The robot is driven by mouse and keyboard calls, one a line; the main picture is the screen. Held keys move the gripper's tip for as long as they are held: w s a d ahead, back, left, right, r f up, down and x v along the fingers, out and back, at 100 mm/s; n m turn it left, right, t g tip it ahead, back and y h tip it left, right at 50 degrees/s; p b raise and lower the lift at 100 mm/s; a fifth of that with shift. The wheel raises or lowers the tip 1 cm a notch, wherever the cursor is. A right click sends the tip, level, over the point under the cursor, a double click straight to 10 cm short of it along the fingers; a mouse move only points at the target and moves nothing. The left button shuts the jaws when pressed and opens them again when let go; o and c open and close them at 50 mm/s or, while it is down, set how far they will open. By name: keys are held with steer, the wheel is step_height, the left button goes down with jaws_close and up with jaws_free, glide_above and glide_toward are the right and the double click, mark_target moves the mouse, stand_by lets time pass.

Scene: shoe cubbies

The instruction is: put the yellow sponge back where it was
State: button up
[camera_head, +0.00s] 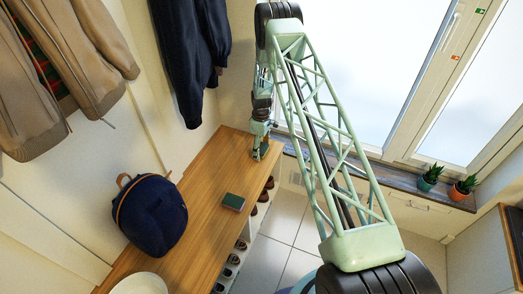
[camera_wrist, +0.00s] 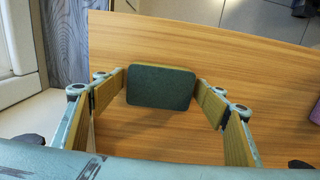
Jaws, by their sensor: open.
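The yellow sponge (camera_wrist: 160,87) shows in the wrist view as a dark green pad with a thin yellow strip along its far edge. It is at the wooden bench, between the two fingers of my gripper (camera_wrist: 161,92). The fingers are open, one on each side of it; whether either touches it is hard to tell. In the head view my gripper (camera_head: 257,154) is low over the far end of the bench, and I cannot make out the sponge there.
The wooden bench (camera_head: 190,225) also holds a dark green-topped block (camera_head: 233,201), a navy backpack (camera_head: 150,214) and a white round item (camera_head: 139,284). Shoes (camera_head: 232,259) sit in cubbies below. Jackets hang above. Potted plants (camera_head: 428,178) stand on the window sill.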

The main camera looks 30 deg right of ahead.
mark_target(262, 148)
steer(key=shift+r, duration=0.15)
step_height(262, 148, up, 12)
steer(key=p, duration=0.2)
steer(key=shift+p, duration=0.35)
stand_by(0.4)
stand_by(0.5)
